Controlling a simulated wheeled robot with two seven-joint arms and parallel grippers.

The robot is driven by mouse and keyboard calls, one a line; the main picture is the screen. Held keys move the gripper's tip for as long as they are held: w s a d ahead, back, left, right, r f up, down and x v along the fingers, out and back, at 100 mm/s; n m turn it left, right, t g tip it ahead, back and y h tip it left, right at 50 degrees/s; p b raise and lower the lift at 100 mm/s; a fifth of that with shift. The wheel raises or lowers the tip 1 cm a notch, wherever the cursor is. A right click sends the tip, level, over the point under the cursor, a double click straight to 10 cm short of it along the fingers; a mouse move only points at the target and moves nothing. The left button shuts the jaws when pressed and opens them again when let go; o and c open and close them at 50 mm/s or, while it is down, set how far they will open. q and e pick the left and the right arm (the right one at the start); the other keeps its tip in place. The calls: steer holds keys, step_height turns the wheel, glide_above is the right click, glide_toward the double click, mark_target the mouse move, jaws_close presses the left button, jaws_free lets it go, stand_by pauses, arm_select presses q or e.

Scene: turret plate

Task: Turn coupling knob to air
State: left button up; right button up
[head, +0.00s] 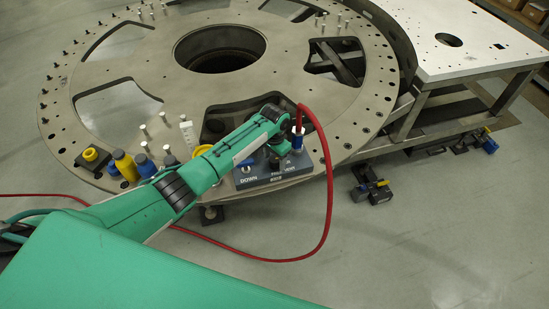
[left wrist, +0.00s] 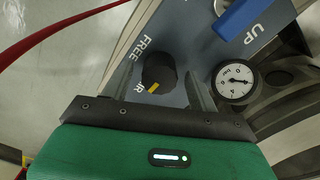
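The black coupling knob (left wrist: 158,73) shows in the left wrist view on the grey control panel (left wrist: 190,35). Its yellow pointer mark is at the knob's lower edge, beside a partly hidden label of which "IR" shows. The label "FREE" is further up and left. My left gripper (left wrist: 165,85) has its two grey fingers apart, one on each side of the knob, with gaps visible; I cannot tell whether either touches it. In the head view my left gripper (head: 275,143) is over the panel (head: 262,178) and hides the knob. My right gripper is not in view.
A pressure gauge (left wrist: 235,83) and a blue handle (left wrist: 240,17) by "UP" sit close on the panel. A red hose (head: 328,190) loops from a blue connector (head: 297,141). Yellow and blue caps stand on the turret plate (head: 290,85) to the left.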

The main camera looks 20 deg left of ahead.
mark_target(274, 159)
arm_select(q)
step_height(274, 159, up, 14)
steer(key=b, duration=0.4)
stand_by(0.3)
steer(key=shift+f, duration=0.2)
